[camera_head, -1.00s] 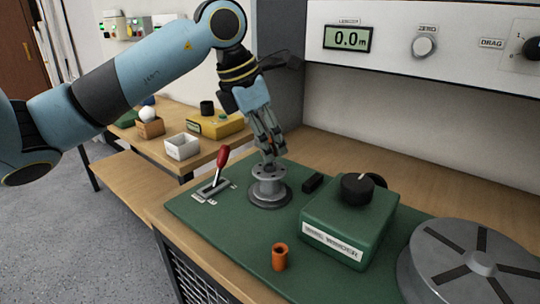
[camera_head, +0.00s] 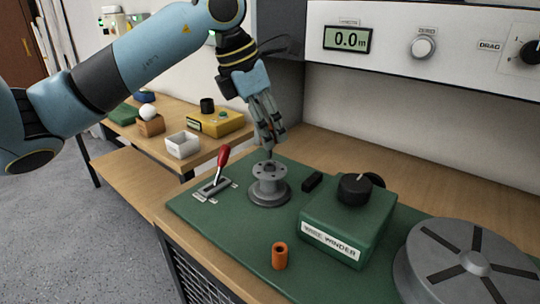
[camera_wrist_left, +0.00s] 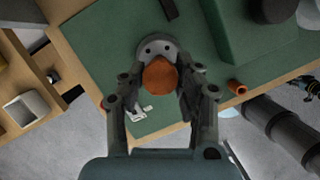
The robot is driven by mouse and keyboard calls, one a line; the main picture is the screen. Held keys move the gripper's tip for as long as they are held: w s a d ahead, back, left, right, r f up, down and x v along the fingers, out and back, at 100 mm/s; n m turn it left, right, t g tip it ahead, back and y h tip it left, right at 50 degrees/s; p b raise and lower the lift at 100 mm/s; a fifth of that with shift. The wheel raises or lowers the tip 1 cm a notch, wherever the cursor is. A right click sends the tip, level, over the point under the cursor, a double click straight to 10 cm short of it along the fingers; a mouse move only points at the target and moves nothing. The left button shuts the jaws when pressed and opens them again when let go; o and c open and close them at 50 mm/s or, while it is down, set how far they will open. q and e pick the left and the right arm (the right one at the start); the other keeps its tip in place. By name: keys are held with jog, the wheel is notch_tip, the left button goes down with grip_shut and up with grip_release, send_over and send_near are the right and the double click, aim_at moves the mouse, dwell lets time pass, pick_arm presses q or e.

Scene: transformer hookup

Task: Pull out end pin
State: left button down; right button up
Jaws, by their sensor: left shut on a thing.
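The end pin has a round orange-brown head (camera_wrist_left: 160,77), seen between my left fingers in the left wrist view. My left gripper (camera_head: 269,142) is shut on it, above the grey spool stand (camera_head: 268,188) in the head view. A thin dark piece shows between the fingertips and the stand's top; I cannot tell whether its lower end is clear of the stand. The stand's flange with small holes (camera_wrist_left: 160,48) shows behind the pin head in the wrist view.
A green wire winder box with a black knob (camera_head: 348,222) stands right of the stand. A red-handled lever (camera_head: 222,160) stands close on its left. An orange tube (camera_head: 279,256) is in front, and a large grey reel (camera_head: 470,265) is at front right.

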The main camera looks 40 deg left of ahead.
pick_arm(q)
jog(key=shift+r, duration=0.1)
jog(key=shift+r+p, duration=1.4)
jog(key=shift+r, duration=1.1)
jog(key=shift+a, duration=0.1)
